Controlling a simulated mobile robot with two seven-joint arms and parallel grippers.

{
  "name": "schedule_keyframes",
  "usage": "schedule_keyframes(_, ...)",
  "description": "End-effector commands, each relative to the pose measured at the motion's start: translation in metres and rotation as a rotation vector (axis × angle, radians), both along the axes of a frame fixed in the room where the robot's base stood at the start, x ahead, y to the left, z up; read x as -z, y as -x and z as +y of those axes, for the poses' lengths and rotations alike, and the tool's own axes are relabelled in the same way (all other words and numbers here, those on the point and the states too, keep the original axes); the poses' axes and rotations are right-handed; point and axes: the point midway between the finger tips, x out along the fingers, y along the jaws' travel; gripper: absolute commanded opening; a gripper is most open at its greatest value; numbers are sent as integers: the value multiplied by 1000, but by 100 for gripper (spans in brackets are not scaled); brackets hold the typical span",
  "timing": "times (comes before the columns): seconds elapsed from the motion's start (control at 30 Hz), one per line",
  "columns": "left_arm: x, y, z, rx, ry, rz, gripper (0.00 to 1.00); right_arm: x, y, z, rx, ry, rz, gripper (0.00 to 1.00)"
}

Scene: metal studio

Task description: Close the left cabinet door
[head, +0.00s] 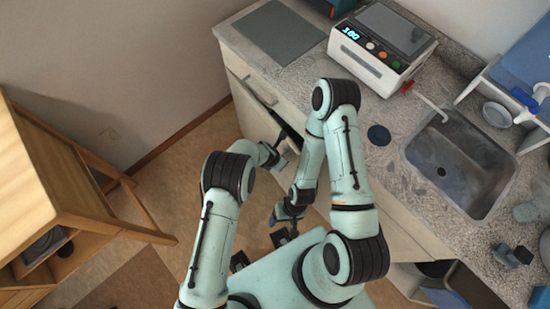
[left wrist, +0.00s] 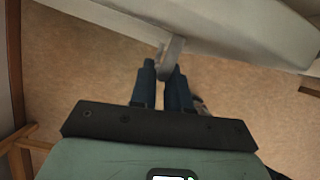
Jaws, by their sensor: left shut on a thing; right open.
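The left cabinet door (head: 248,112) is a pale panel under the left end of the counter. It stands ajar, with a dark gap beside it in the head view. In the left wrist view the pale door (left wrist: 215,28) crosses the top, with a grey handle (left wrist: 173,48) sticking out. My left gripper (head: 279,142) is at the door. Its two dark fingers (left wrist: 164,72) are shut on the handle. My right gripper (head: 281,232) is open, low in front of the cabinet; my own arm partly hides it, and I see nothing in it.
The counter holds a white device (head: 372,62) with a lit display, a grey mat (head: 279,33) and a sink (head: 455,165). A wooden shelf (head: 55,165) stands at the left. Bare floor (head: 180,175) lies between shelf and cabinet.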

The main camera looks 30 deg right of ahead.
Motion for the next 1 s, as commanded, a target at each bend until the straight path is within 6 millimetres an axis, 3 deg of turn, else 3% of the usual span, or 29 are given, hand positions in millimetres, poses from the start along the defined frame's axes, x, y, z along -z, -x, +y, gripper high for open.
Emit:
schedule_keyframes(0.23, -1, 0, -1, 1, 3, 0, 0, 0, 0, 0, 0, 0, 0, 72)
schedule_keyframes(0.27, -1, 0, -1, 1, 3, 0, 22, 0, 0, 0, 0, 0, 0, 72)
schedule_keyframes(0.3, -1, 0, -1, 1, 3, 0, 36, 0, 0, 0, 0, 0, 0, 72)
schedule_keyframes(0.33, -1, 0, -1, 1, 3, 0, 37, 0, 0, 0, 0, 0, 0, 72)
schedule_keyframes(0.7, -6, -1, 1, 0, 3, -2, 37, 0, 0, 0, 0, 0, 0, 72)
schedule_keyframes(0.87, -29, 2, 10, -1, 4, -3, 37, 0, 0, 0, 0, 0, 0, 72)
schedule_keyframes(1.0, -60, 6, 21, 0, 4, -4, 37, -3, -2, 0, 0, 0, -2, 72)
